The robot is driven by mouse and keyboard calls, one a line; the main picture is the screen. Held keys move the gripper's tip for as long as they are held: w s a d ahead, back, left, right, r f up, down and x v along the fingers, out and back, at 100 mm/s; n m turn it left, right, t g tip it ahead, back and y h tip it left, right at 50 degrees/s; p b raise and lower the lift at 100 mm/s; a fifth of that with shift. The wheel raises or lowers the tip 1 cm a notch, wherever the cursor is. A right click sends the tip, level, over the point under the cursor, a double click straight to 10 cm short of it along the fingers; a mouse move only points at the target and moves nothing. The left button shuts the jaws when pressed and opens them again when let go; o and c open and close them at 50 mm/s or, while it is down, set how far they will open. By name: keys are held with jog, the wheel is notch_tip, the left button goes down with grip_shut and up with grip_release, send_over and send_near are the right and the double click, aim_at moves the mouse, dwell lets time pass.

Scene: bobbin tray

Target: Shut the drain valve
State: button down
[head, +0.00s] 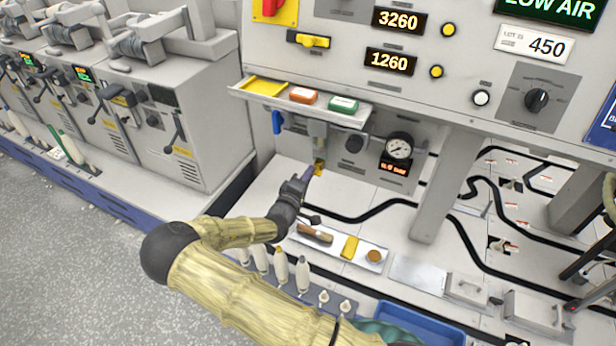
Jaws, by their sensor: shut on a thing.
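The drain valve (320,166) shows as a small yellow piece at the lower end of the grey upright fitting (318,136) under the small shelf. My gripper (313,173) reaches up to it from the lower left and is shut on the yellow piece. The fingers cover part of it, so the exact turn of its handle cannot be told. A blue lever (277,122) hangs to the left of the fitting, apart from my gripper. A round gauge (399,148) with a small lit display sits to the right, beside a black knob (354,144).
Above is a shelf (364,116) with yellow, orange and green pieces. The panel reads 3260, 1260 and LOW AIR (548,10). Below my wrist lies a tray (342,257) with a brush and a yellow block. Several bobbins stand near my arm. Black hoses cross the deck at right.

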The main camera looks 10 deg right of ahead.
jog(key=shift+a+f+n, duration=0.1)
jog(key=shift+f+n, duration=0.05)
jog(key=shift+n, duration=0.95)
jog(key=c, duration=1.4)
grip_release()
jog(key=shift+c, duration=0.2)
jog(key=v, duration=1.7)
